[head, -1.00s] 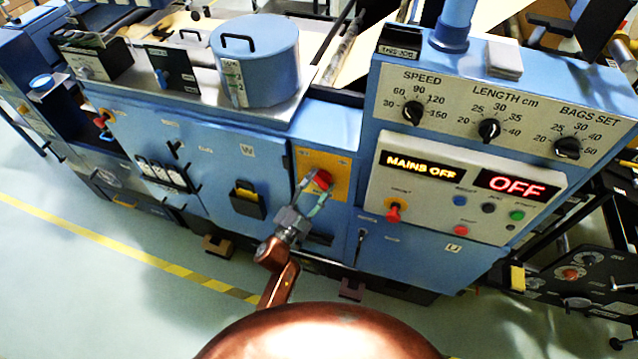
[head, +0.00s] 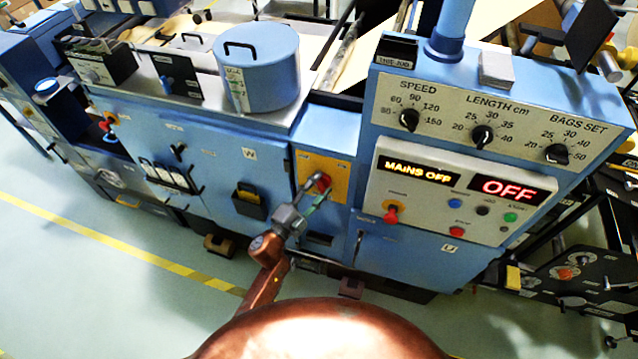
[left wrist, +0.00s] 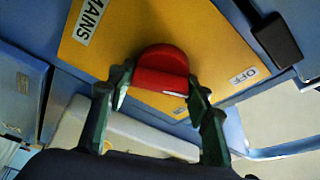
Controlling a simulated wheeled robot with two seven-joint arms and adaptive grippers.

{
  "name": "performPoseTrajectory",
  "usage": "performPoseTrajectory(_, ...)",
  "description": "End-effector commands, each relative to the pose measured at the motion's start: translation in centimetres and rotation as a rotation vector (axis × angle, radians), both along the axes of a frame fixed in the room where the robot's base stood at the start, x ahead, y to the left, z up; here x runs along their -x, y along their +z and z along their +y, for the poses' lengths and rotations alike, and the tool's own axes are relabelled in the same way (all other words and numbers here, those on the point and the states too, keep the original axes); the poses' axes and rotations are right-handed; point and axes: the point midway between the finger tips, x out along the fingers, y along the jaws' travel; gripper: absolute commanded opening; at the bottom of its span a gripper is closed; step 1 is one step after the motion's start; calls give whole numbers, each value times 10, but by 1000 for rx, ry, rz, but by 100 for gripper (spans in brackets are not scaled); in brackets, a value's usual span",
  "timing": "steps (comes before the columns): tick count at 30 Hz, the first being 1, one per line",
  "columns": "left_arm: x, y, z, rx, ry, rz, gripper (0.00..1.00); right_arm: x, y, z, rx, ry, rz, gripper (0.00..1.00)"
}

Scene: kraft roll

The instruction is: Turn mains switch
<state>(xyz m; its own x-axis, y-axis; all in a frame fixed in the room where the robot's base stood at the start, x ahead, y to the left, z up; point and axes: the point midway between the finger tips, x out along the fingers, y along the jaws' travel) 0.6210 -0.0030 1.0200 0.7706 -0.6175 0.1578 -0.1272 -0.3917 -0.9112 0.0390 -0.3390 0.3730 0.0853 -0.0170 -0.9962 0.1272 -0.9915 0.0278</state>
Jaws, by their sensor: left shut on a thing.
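The mains switch is a red knob (head: 322,183) on a yellow plate (head: 334,166) on the blue machine front. In the left wrist view the red knob (left wrist: 161,72) sits between my fingers, on the yellow plate (left wrist: 190,32) with the labels MAINS and OFF. My left gripper (head: 314,192) is shut on the knob; its green fingers (left wrist: 155,88) lie at both sides of it. A white mark shows on the knob's near edge, towards the OFF label. The display (head: 419,169) reads MAINS OFF, and a second one (head: 508,189) reads OFF. My right gripper is not in view.
The control panel at the right has SPEED (head: 409,119), LENGTH (head: 482,136) and BAGS SET (head: 557,153) dials. Below the displays are a red-and-yellow switch (head: 391,214) and several push buttons. A black handle (left wrist: 276,40) stands near the plate in the left wrist view.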

Motion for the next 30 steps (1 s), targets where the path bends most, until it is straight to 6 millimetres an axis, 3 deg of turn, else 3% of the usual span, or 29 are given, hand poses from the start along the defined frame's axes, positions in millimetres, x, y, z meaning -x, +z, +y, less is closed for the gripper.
performPoseTrajectory(30,0,4,1,-905,-2,-293,22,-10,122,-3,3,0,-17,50)
